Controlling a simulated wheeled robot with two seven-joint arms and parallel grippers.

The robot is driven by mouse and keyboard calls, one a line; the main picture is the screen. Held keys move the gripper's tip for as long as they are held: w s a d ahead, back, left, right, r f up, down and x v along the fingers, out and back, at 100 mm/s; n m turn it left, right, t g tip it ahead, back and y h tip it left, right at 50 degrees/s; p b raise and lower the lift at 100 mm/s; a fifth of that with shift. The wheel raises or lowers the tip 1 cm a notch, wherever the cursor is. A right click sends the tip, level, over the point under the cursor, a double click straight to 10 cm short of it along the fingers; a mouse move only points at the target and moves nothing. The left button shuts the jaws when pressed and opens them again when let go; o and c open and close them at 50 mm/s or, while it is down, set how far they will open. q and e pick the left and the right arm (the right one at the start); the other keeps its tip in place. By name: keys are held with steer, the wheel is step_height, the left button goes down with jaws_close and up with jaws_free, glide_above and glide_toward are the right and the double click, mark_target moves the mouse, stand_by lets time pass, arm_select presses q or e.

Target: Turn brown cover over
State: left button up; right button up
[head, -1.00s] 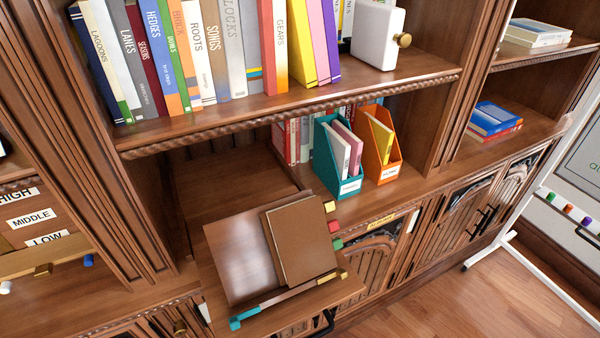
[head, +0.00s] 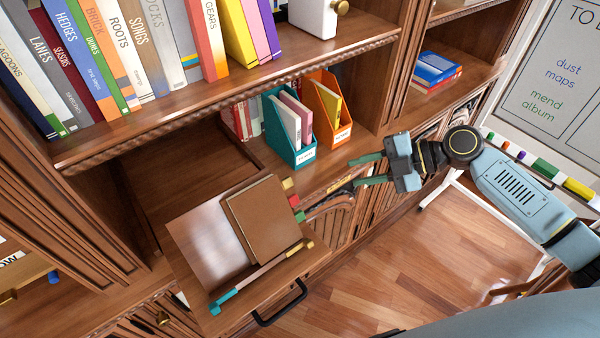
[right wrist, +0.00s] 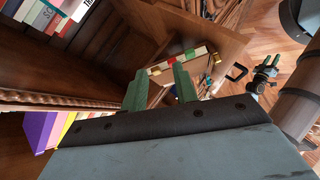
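The brown cover (head: 268,215) belongs to a closed-looking brown book lying tilted on the right part of a sloping wooden stand (head: 205,250). Coloured tabs (head: 293,200) stick out along its right side. My right gripper (head: 354,172) is open and empty, right of the book and apart from it, with its green fingers pointing left. In the right wrist view its fingers (right wrist: 160,90) are spread, with the tabs (right wrist: 185,60) beyond them; the cover is mostly hidden there. What seems to be my left gripper (right wrist: 264,76) shows small in the right wrist view; its opening is unclear.
The stand is on a fold-down flap with a black handle (head: 280,303). A teal file box (head: 290,128) and an orange file box (head: 328,110) stand on the shelf behind. A shelf of books (head: 130,60) overhangs at upper left.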

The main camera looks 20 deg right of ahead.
mark_target(292, 181)
step_height(292, 181, up, 4)
steer(key=s+a+n+g+y, duration=0.1)
steer(key=a+n, duration=0.1)
steer(key=n, duration=0.1)
steer(key=p+x, duration=0.2)
steer(key=x, duration=0.4)
steer(key=p+x, duration=0.2)
steer(key=x, duration=0.5)
steer(key=shift+s+a+r, duration=0.1)
steer(key=shift+s+r, duration=0.1)
steer(key=shift+r, duration=0.05)
jaws_close()
